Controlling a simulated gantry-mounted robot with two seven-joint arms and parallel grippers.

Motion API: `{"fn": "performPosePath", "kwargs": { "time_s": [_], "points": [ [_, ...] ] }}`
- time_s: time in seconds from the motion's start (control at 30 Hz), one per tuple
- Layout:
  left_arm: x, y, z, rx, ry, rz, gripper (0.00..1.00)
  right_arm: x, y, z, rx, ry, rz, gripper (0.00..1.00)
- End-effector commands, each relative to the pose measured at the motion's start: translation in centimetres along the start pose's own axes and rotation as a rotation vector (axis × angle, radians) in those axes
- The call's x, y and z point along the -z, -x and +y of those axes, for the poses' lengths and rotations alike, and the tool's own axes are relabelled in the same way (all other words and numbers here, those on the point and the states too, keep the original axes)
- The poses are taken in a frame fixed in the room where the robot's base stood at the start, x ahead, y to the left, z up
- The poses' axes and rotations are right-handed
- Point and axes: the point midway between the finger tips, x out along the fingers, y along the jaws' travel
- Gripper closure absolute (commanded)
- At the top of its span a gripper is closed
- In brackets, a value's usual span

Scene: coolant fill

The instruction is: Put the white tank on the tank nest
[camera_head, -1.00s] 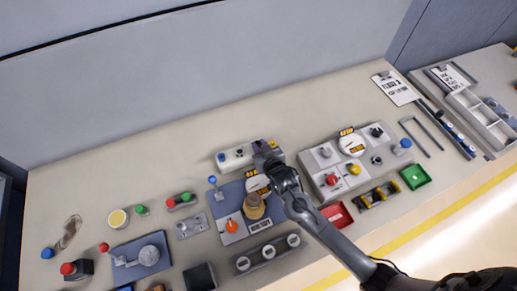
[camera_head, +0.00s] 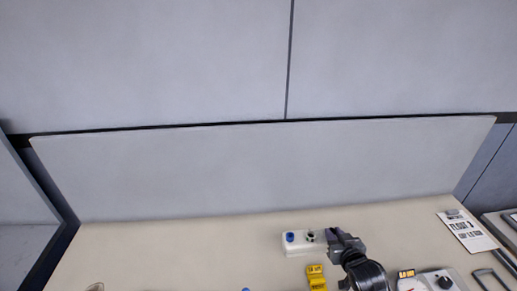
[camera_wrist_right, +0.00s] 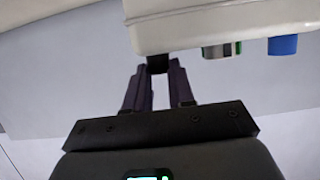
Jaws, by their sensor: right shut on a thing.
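The white tank (camera_head: 298,249) is a low, long white block with a blue cap and a dark fitting on top, at the lower middle of the head view. My right gripper (camera_head: 334,239) is at its right end and shut on it. In the right wrist view the tank (camera_wrist_right: 210,28) fills the top, and its blue cap hangs at the right. The right gripper's fingers (camera_wrist_right: 158,72) meet a small dark part at its edge. I cannot tell whether the tank touches the table. The tank nest cannot be made out. My left gripper is not in view.
A yellow labelled piece (camera_head: 316,278) shows in front of the tank. A white-and-black device (camera_head: 436,283) is at the lower right, and a clipboard (camera_head: 467,232) lies farther right. The table (camera_head: 190,255) left of the tank is clear; a grey panel (camera_head: 260,170) stands behind.

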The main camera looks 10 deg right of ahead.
Motion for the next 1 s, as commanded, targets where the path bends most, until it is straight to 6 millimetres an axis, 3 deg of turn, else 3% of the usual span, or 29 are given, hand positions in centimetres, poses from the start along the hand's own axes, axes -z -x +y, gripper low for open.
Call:
{"fn": "performPosePath", "kwargs": {
  "time_s": [0.17, 0.4, 0.63, 1.0],
  "points": [
    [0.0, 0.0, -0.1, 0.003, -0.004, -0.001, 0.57, -0.2, 3.3, -3.1, 0.021, 0.006, 0.001, 1.0],
    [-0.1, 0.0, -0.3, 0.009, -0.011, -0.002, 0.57, -1.2, 10.1, -8.2, 0.052, 0.016, 0.0, 1.0],
    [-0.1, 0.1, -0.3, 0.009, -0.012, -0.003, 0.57, -1.8, 14.7, -10.6, 0.07, 0.023, 0.0, 1.0],
    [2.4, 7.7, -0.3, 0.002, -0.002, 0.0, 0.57, 2.5, 16.4, -10.2, 0.06, 0.028, 0.0, 1.0]
  ]
}}
